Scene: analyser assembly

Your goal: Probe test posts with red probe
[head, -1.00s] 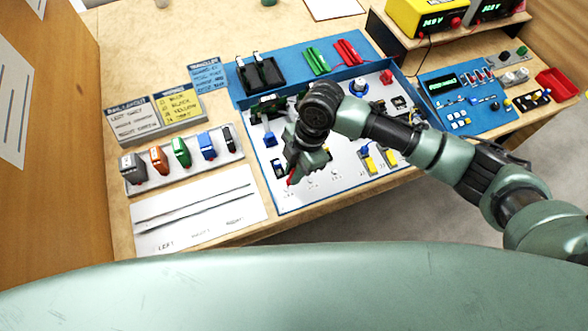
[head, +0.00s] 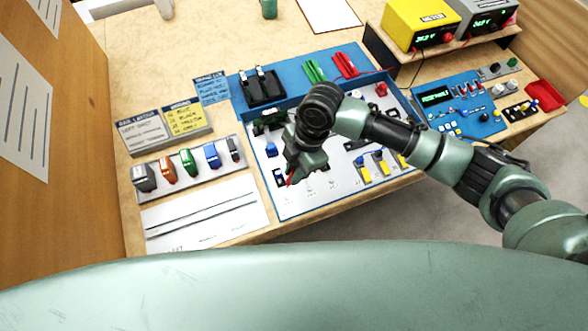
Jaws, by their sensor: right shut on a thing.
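My right gripper (head: 292,178) reaches in from the right over the front left part of the white-floored blue tray (head: 318,212). It is shut on the red probe (head: 289,180), of which only a small red piece shows below the fingers. I cannot tell whether the probe's tip touches anything. Small posts with faint labels stand along the front of the tray, to the right of the probe; they are too small to make out well. The yellow meter (head: 418,22) on the back right shelf has a lit green display. My left gripper is not in view.
A rack of coloured modules (head: 188,160) and a white sheet with two dark bars (head: 206,212) lie left of the tray. A black holder (head: 262,88) and green and red pieces lie behind it. A blue control panel (head: 462,100) and a red bin (head: 545,95) are at the right.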

